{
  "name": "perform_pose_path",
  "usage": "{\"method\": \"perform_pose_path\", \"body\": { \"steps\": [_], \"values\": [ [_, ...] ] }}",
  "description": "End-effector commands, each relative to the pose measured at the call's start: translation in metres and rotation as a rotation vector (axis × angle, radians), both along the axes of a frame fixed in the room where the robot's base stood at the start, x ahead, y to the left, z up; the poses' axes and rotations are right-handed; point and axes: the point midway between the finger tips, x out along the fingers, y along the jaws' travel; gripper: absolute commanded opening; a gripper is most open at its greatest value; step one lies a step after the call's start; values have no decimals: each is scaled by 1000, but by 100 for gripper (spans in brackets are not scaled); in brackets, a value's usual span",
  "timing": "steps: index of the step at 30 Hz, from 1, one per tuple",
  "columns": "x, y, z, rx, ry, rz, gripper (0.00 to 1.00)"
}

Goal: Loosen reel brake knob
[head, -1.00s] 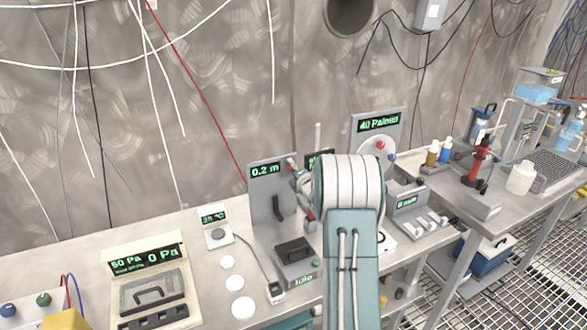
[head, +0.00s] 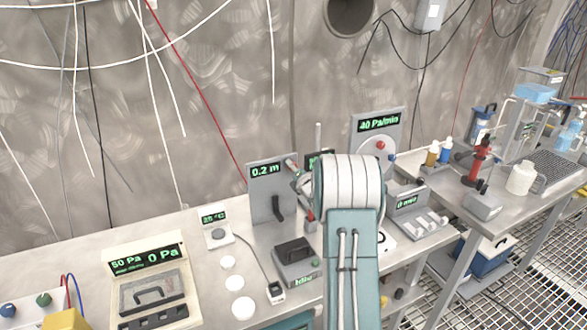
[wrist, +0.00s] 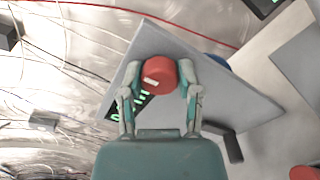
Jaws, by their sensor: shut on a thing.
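A red round knob (wrist: 159,74) with a pale mark sits on the grey panel (wrist: 190,98) in the wrist view. My gripper (wrist: 160,80) is shut on this knob, one finger on each side. Part of the panel's green readout is hidden behind the gripper. A black lever (wrist: 230,145) is lower on the panel. In the head view the panel (head: 260,195) reads 0.2 m, with its black lever (head: 278,208) showing. There my arm hides most of the gripper and knob.
Right of my arm is a panel reading 40 Pa/min (head: 378,124) with a red-knobbed dial. A 0 Pa case (head: 150,290) and white discs (head: 243,308) lie left. A blue part (wrist: 218,61) shows behind the gripper.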

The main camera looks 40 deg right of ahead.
Motion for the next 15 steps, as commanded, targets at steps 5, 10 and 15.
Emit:
{"method": "perform_pose_path", "body": {
  "steps": [5, 10, 15],
  "values": [
    [0, 3, -9, 7, 17, 4, 79],
    [0, 1, -6, 6, 10, 2, 79],
    [-1, 1, -4, 4, 7, 1, 79]
  ]
}}
